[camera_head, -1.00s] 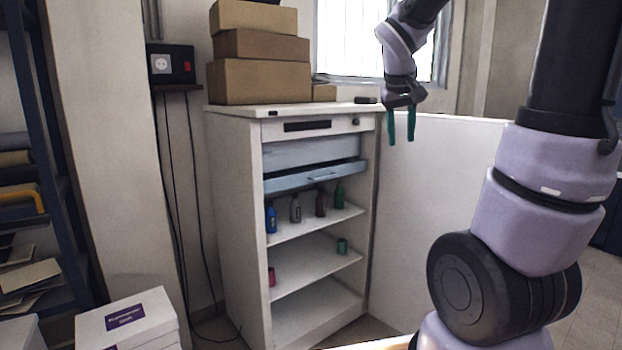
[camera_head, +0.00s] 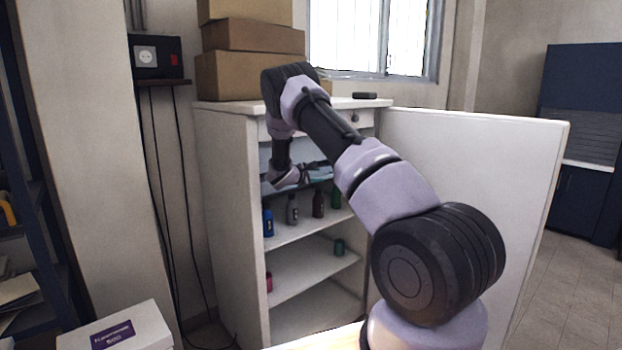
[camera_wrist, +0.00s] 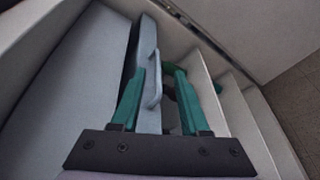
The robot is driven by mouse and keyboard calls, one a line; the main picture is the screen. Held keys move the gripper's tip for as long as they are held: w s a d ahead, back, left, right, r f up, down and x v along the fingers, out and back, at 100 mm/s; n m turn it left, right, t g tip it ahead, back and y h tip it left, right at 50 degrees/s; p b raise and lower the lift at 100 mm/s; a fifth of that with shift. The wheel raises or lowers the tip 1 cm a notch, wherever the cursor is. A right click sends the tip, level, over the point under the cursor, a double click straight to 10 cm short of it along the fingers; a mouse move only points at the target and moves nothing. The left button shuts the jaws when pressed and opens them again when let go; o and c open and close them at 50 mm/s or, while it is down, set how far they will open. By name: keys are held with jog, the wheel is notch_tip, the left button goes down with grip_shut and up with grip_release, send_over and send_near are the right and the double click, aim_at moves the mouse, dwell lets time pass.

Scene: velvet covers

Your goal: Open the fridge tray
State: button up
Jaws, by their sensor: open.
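The fridge (camera_head: 228,200) is a white cabinet with its door (camera_head: 490,180) swung open to the right. The pale blue-grey tray (camera_wrist: 147,45) sits near the top of the fridge, with a bar handle (camera_wrist: 154,92) on its front. In the head view my arm covers much of the tray. My gripper (camera_wrist: 156,72) has two green fingers, spread apart, one on each side of the handle in the wrist view. I cannot tell whether either finger touches the handle. The gripper's end is partly hidden by my arm in the head view.
Several small bottles (camera_head: 292,209) stand on the shelf below the tray. A green cup (camera_head: 339,246) and a pink one (camera_head: 269,283) are on the lower shelf. Cardboard boxes (camera_head: 250,75) are stacked on top. A white box (camera_head: 118,330) stands at the front left.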

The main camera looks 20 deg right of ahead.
aim_at(323, 177)
jog(key=shift+n+t, duration=0.4)
jog(key=shift+n, duration=0.3)
jog(key=w+d+f, duration=0.1)
jog(key=w+d, duration=0.1)
jog(key=w, duration=0.1)
jog(key=w+d+f, duration=0.2)
jog(key=w, duration=0.1)
jog(key=w+d+f, duration=0.1)
jog(key=w+d, duration=0.1)
jog(key=shift+w+d+f, duration=0.2)
jog(key=shift+w+f, duration=0.05)
jog(key=shift+w, duration=0.15)
jog(key=shift+c, duration=0.3)
grip_shut()
dwell(0.3)
